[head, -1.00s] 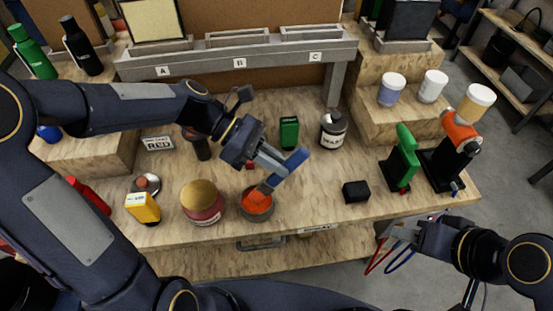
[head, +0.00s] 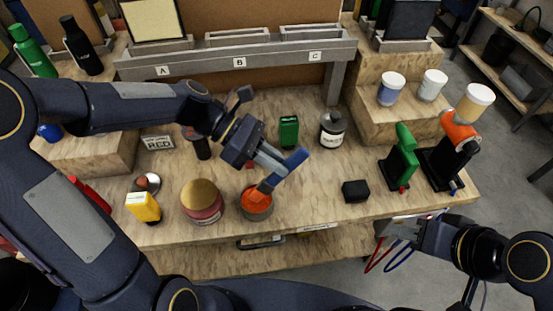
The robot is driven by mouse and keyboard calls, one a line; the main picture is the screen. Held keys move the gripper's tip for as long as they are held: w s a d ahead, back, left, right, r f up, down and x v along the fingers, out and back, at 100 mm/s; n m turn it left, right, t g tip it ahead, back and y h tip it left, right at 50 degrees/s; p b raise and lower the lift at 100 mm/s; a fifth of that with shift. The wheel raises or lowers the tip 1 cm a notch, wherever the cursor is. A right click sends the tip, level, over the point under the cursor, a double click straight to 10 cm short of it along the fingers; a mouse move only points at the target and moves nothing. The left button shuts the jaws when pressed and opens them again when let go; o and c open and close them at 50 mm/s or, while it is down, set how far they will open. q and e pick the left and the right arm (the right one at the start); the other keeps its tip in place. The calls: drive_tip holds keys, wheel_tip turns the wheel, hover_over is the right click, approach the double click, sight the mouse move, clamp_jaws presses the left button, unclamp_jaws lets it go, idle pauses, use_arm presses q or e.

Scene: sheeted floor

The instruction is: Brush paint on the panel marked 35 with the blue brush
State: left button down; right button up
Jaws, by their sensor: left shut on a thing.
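My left gripper (head: 268,163) is shut on the blue brush (head: 294,160) above the front middle of the bench. A cream panel (head: 152,19) stands in the rack over label A, and a dark panel (head: 408,19) stands in a holder at the back right. I cannot read a 35 on either. My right gripper (head: 388,228) is off the bench's front right edge; its finger opening is unclear.
A gold-lidded red jar (head: 202,202) and a yellow box (head: 143,206) stand left of the can. A black block (head: 355,191), a green object (head: 403,157) and an orange-and-black device (head: 457,145) are to the right. The grey rack (head: 240,62) has slots labelled A, B and C.

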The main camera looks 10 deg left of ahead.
use_arm(q)
drive_tip(key=shift+r+p, duration=3.55)
drive_tip(key=shift+p, duration=0.4)
drive_tip(key=shift+f, duration=0.1)
